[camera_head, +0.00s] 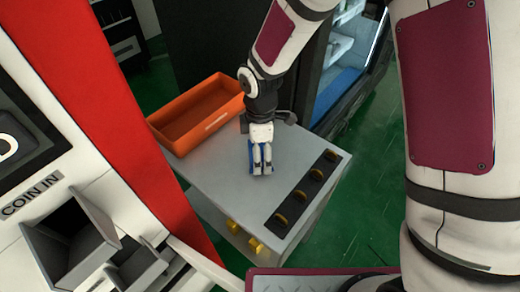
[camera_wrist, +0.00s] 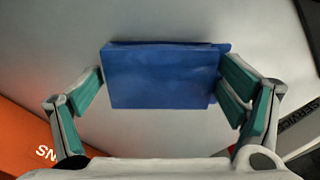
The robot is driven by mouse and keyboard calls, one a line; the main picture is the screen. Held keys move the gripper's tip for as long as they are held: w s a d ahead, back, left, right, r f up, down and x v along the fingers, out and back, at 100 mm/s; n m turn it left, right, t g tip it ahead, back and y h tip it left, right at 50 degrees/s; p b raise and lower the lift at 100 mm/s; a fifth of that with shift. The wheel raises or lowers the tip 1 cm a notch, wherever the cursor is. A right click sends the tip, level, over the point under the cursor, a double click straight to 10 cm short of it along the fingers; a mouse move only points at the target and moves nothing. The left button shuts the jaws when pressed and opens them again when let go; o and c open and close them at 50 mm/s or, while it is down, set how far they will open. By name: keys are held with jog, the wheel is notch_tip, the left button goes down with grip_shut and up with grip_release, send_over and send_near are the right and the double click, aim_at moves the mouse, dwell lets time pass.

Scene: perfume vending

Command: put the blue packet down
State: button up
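The blue packet (camera_wrist: 162,77) sits between the two teal finger pads of my gripper (camera_wrist: 160,82) in the wrist view. The left pad meets its left edge and the right pads meet its right edge, so my gripper is shut on it. In the head view my gripper (camera_head: 262,164) points down over the grey tabletop (camera_head: 212,172), with slivers of the blue packet (camera_head: 257,170) showing around the fingers. The packet is at or just above the tabletop; I cannot tell whether it touches.
An orange bin (camera_head: 178,138) stands on the tabletop, left of my gripper. A black strip (camera_head: 302,190) with several gold pieces lies to the right. A red and white machine with a "COIN IN" label (camera_head: 32,195) stands at left. Bare tabletop lies in front of my gripper.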

dwell(0.3)
notch_tip(320, 180, up, 12)
jog(key=p, duration=0.1)
jog(key=s+d+r+m, duration=0.2)
jog(key=d+r+m, duration=0.2)
jog(key=d+r, duration=0.25)
jog(key=s+d+r+m+t, duration=0.1)
jog(key=s+d+r+m, duration=0.3)
jog(key=s+d+m, duration=0.3)
jog(key=s+d+r+m+t, duration=0.2)
jog(key=s+d+r+m, duration=0.3)
jog(key=s, duration=0.8)
jog(key=d+m, duration=0.1)
jog(key=m, duration=0.2)
jog(key=shift+s+d+m, duration=0.3)
jog(key=shift+d, duration=0.1)
jog(key=shift+r, duration=0.15)
